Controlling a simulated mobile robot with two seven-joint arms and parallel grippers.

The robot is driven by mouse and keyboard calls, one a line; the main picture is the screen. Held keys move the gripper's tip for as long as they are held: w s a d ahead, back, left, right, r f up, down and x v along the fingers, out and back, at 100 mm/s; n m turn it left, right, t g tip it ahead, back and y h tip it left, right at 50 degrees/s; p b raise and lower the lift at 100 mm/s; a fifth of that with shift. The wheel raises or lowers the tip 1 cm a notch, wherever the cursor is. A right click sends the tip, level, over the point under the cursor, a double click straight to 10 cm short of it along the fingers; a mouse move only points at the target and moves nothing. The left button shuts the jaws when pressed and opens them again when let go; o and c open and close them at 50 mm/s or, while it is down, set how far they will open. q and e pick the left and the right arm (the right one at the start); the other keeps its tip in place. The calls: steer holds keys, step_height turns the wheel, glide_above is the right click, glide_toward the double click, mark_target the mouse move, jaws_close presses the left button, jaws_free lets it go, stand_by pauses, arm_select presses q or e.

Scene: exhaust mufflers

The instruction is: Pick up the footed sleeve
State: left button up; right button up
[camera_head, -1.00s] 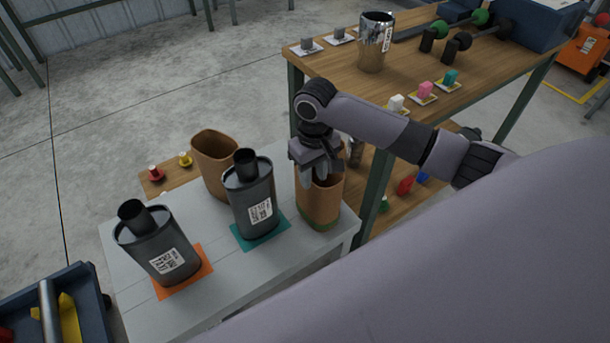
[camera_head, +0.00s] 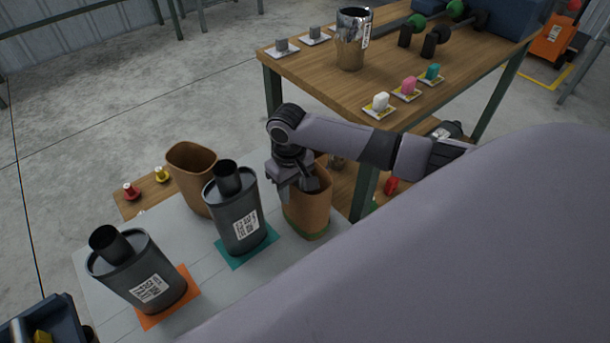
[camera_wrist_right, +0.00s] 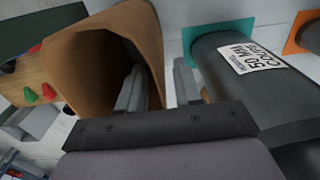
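The footed sleeve (camera_head: 308,216) is an open brown sleeve with a green band at its bottom. It stands upright on the grey bench, right of a dark muffler on a teal mat. My right gripper (camera_head: 297,187) is at its top rim. In the wrist view the sleeve's mouth (camera_wrist_right: 148,38) is at upper left. My right gripper (camera_wrist_right: 160,92) has its fingers apart there, one inside the mouth and one outside, with the wall between them. I cannot see clear contact on both sides. My left gripper is not in view.
The muffler on the teal mat (camera_head: 237,218) stands close beside the outer finger. Another dark muffler (camera_head: 139,274) stands on an orange mat. A second brown sleeve (camera_head: 190,176) stands behind. A wooden table (camera_head: 305,68) with a shiny canister (camera_head: 353,40) is at upper right.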

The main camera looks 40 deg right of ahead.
jaws_close()
steer(key=shift+r, duration=0.1)
